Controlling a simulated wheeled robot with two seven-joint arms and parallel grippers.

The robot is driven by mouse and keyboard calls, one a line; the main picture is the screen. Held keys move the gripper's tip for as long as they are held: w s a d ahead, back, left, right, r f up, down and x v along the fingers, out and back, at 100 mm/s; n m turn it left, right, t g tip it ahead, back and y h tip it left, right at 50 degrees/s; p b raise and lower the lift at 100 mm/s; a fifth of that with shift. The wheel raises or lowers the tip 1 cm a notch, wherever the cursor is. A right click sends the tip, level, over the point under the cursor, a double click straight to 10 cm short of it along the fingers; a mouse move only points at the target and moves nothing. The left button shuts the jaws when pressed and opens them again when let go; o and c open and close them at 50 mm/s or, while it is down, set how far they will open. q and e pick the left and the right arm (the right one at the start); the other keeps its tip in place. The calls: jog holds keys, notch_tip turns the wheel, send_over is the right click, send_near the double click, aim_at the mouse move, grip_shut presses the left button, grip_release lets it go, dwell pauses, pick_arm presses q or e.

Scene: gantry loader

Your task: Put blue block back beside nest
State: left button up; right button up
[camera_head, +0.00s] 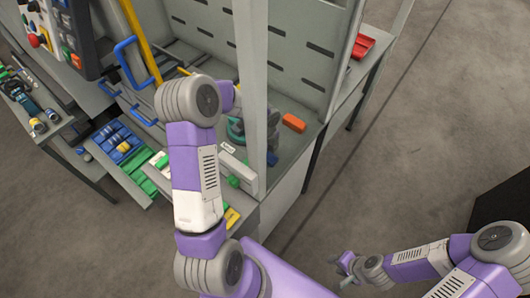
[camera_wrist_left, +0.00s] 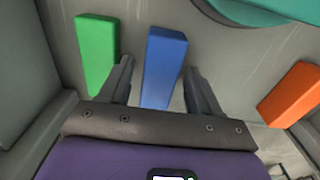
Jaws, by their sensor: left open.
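The blue block (camera_wrist_left: 163,68) lies on a grey surface in the left wrist view, its length running between my two left fingers. My left gripper (camera_wrist_left: 158,75) is open around it, with a gap on each side. A green block (camera_wrist_left: 97,52) lies just left of the left finger. An orange block (camera_wrist_left: 291,94) lies to the right and shows in the head view too (camera_head: 293,123). My right gripper (camera_head: 341,270) is off to the lower right over the floor, empty, its fingers apart. I cannot tell which part is the nest.
A teal round part (camera_wrist_left: 262,10) sits beyond the blocks. A grey upright post (camera_head: 252,80) stands close by my left arm. Racks of coloured parts (camera_head: 122,145) are on the left, and a red tray (camera_head: 362,46) is at the back.

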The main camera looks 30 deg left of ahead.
pick_arm(q)
jog(key=shift+r, duration=0.3)
notch_tip(320, 180, up, 12)
jog(key=p, duration=0.2)
jog(key=shift+f, duration=0.15)
